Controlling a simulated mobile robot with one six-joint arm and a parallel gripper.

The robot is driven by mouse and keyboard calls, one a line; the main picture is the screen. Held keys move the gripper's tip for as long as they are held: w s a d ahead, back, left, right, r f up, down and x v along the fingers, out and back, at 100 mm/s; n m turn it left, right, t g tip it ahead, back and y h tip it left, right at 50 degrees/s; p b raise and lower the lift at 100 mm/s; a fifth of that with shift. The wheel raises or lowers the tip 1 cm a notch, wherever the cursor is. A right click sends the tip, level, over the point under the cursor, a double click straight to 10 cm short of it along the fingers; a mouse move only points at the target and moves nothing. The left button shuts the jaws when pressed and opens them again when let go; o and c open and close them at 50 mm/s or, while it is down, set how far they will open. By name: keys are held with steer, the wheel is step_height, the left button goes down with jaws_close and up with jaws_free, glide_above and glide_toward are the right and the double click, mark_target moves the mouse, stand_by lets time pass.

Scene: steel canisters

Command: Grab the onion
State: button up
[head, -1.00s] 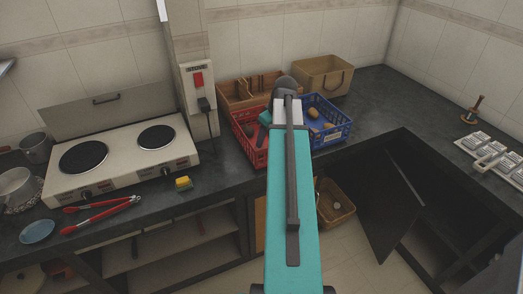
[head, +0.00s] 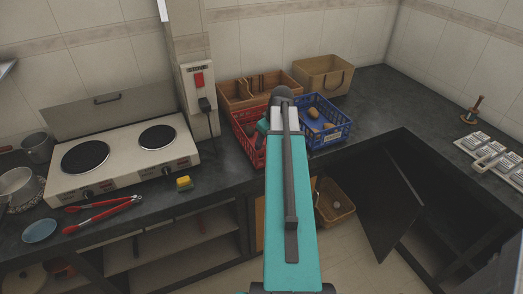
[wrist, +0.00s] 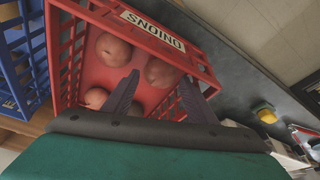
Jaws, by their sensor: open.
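The red crate (wrist: 88,58) with an "ONIONS" label holds several round, pinkish onions in the wrist view. One onion (wrist: 161,73) shows just beyond and between my fingertips. Another onion (wrist: 113,50) lies to its left, and one more (wrist: 96,97) sits lower left, partly hidden. My gripper (wrist: 160,80) is open, with its two dark fingers pointing into the crate. Nothing is held. In the head view the red crate (head: 243,118) is partly hidden by my arm, and its onions cannot be made out clearly.
A blue crate (head: 342,131) with brown items stands right of the red one. A wooden divided box (head: 238,93) and a tan basket (head: 322,75) stand behind. A stove (head: 120,160), yellow sponge (head: 184,183) and red tongs (head: 103,213) are to the left.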

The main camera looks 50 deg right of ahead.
mark_target(263, 147)
steer(key=shift+p+x, duration=0.6)
steer(key=shift+x, duration=1.4)
steer(key=shift+w, duration=0.1)
steer(key=c, duration=0.8)
steer(key=shift+o, duration=0.2)
steer(key=shift+r, duration=0.1)
step_height(263, 147, up, 18)
steer(key=b, duration=0.3)
steer(key=shift+b, duration=0.4)
